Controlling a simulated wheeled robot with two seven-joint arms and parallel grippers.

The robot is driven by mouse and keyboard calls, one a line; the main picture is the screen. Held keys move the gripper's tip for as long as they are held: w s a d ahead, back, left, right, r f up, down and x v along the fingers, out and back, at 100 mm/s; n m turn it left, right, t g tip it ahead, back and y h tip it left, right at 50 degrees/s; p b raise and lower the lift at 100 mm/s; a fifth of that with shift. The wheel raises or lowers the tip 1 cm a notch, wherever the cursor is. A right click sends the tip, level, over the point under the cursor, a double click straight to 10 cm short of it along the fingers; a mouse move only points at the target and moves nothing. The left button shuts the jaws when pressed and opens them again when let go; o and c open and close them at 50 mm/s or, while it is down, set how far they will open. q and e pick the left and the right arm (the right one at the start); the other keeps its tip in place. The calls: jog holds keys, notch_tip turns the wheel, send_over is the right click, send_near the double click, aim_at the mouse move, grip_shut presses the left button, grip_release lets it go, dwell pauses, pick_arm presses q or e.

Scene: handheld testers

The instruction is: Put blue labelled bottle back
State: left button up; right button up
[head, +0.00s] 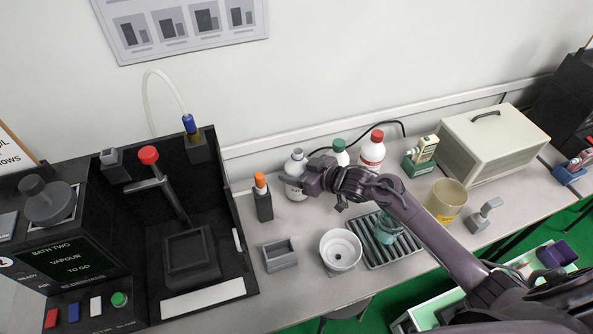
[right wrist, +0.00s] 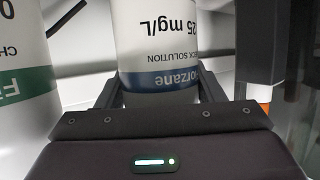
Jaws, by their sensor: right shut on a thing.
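The blue labelled bottle (head: 297,168) is white with a grey cap and stands upright near the back wall in the head view. The right wrist view shows its white body and blue band (right wrist: 160,78) up close between the fingers. My right gripper (head: 292,181) is shut on this bottle, with a finger on each side of it. Whether its base touches the bench is hard to tell. The green-capped bottle (head: 340,152) is just to its right; its green label (right wrist: 28,85) shows in the right wrist view. My left gripper is not in view.
A red-capped bottle (head: 372,151) stands farther right along the wall. An orange-topped tester in a dark holder (head: 263,204) is close on the left. A white bowl (head: 340,250), a grey box (head: 279,255) and a ribbed rack (head: 403,246) lie in front. A beige case (head: 493,150) stands at right.

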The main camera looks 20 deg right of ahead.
jog(key=shift+w+f, duration=0.1)
jog(key=shift+f, duration=0.3)
jog(key=shift+f, duration=0.1)
jog(key=o, duration=1.3)
jog(key=shift+f, duration=0.1)
jog(key=shift+o, duration=0.2)
jog(key=shift+s+d, duration=0.1)
jog(key=shift+s, duration=0.1)
jog(key=v, duration=0.7)
jog(key=shift+r+b, duration=0.25)
jog(key=shift+b, duration=0.1)
jog(key=shift+s, duration=0.15)
